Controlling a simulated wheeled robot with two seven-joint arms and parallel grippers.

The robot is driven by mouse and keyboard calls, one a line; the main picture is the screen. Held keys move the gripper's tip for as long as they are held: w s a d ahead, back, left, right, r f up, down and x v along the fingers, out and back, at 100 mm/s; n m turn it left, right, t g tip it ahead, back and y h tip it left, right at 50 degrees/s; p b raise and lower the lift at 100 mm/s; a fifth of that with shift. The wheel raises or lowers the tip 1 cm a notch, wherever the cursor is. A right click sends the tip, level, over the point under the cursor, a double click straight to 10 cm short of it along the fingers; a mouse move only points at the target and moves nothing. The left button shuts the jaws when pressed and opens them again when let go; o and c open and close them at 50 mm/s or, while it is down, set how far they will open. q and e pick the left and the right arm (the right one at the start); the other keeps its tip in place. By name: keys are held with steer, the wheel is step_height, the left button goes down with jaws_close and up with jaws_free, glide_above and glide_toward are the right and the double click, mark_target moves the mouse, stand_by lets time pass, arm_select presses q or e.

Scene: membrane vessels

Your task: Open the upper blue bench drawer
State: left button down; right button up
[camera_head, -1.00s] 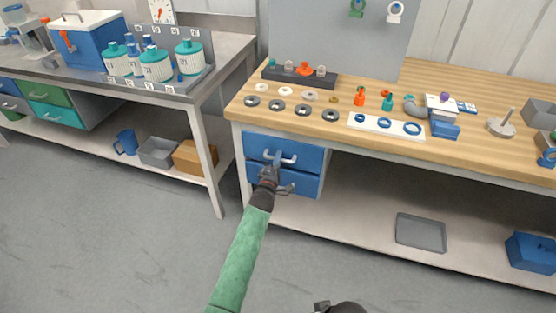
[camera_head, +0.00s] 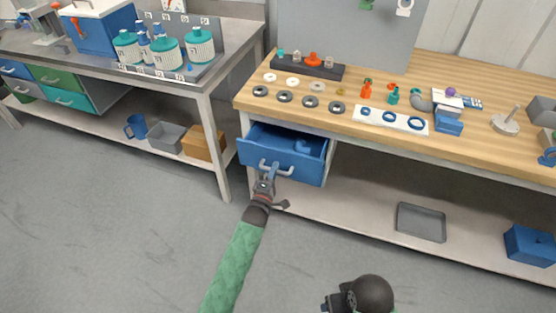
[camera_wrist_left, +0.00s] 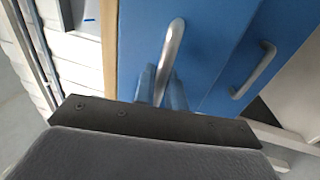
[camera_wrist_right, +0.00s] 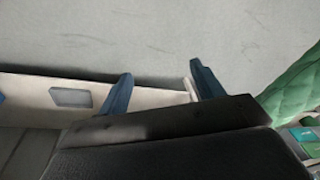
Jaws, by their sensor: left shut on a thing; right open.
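The upper blue bench drawer (camera_head: 285,158) is pulled out from under the wooden-topped bench, and a blue curved item (camera_head: 303,147) shows inside it. My left gripper (camera_head: 266,176) is at the drawer's front, shut on its metal handle (camera_wrist_left: 172,48). In the left wrist view, the two blue fingers (camera_wrist_left: 161,88) stand on either side of that handle. The lower drawer's handle (camera_wrist_left: 254,70) shows to the right in that view; in the head view the lower drawer is mostly hidden. My right gripper (camera_wrist_right: 163,88) is open and empty, with floor behind it.
The bench top (camera_head: 350,92) bears several rings, small fittings and a white tray (camera_head: 391,121). A grey tray (camera_head: 421,222) and a blue box (camera_head: 531,244) lie on the lower shelf. Another bench (camera_head: 150,75) stands at the left. The floor in front is clear.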

arm_select(q)
steer(key=r+p+v, duration=0.3)
steer(key=v, duration=1.2)
steer(key=shift+s+p, duration=0.3)
steer(key=shift+s, duration=0.2)
arm_select(e)
step_height(320, 180, down, 14)
steer(key=w, duration=0.2)
steer(key=shift+d+r+g, duration=0.15)
steer(key=shift+r+g, duration=0.05)
steer(key=shift+g, duration=0.1)
arm_select(q)
steer(key=shift+a+f, duration=0.15)
steer(key=c, duration=1.8)
jaws_free()
